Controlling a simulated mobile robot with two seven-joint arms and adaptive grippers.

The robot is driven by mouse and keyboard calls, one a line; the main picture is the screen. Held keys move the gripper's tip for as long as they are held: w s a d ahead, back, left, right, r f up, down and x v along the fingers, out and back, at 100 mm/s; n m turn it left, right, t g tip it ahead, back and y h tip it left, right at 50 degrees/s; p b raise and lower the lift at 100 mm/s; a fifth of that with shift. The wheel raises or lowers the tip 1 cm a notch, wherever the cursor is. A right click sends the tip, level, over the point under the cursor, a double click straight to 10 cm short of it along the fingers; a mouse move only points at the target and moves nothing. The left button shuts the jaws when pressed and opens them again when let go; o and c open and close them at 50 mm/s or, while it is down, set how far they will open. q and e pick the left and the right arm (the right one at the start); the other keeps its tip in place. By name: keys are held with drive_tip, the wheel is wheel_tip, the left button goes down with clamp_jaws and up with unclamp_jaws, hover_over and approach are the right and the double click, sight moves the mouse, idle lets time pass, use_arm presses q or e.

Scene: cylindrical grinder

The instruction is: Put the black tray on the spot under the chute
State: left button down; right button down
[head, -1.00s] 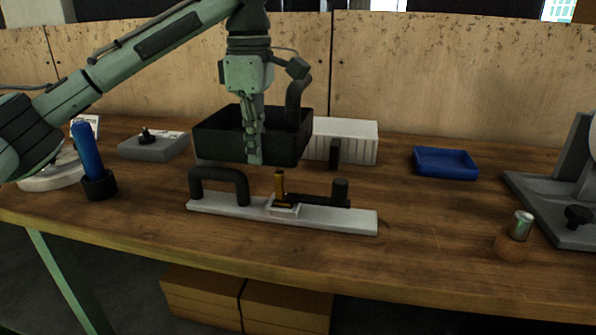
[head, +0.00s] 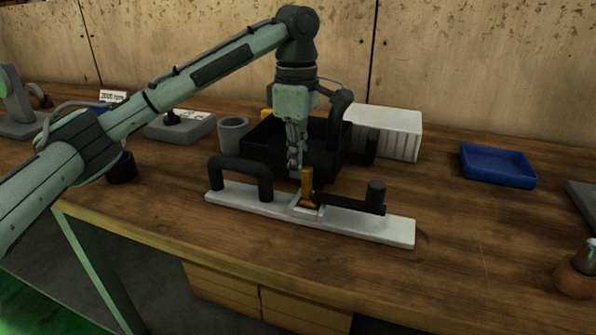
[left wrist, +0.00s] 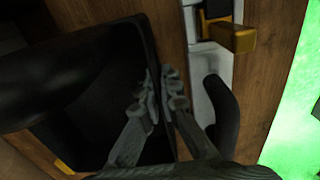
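The black tray (head: 262,150) is an open box behind the white fixture bar, in front of the white ribbed box. My left gripper (head: 295,165) points down at its near wall. In the left wrist view, the gripper's fingers (left wrist: 159,85) lie close on both sides of the tray's rim (left wrist: 150,40), one inside and one outside, shut on the wall. A black curved pipe, seemingly the chute (head: 341,112), stands at the tray's right rear and looms over it in the wrist view (left wrist: 60,50). The spot beneath is hidden. My right gripper is out of view.
The white bar (head: 370,228) with a black handle (head: 240,168) and a brass upright (head: 307,185) lies just in front of the tray. A grey cup (head: 233,135) is close at its left. The white box (head: 385,130) and blue tray (head: 497,165) stand to the right.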

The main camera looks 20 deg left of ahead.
use_arm(q)
drive_tip(key=shift+f, duration=0.9)
drive_tip(key=c, duration=1.7)
unclamp_jaws()
drive_tip(key=shift+f, duration=0.15)
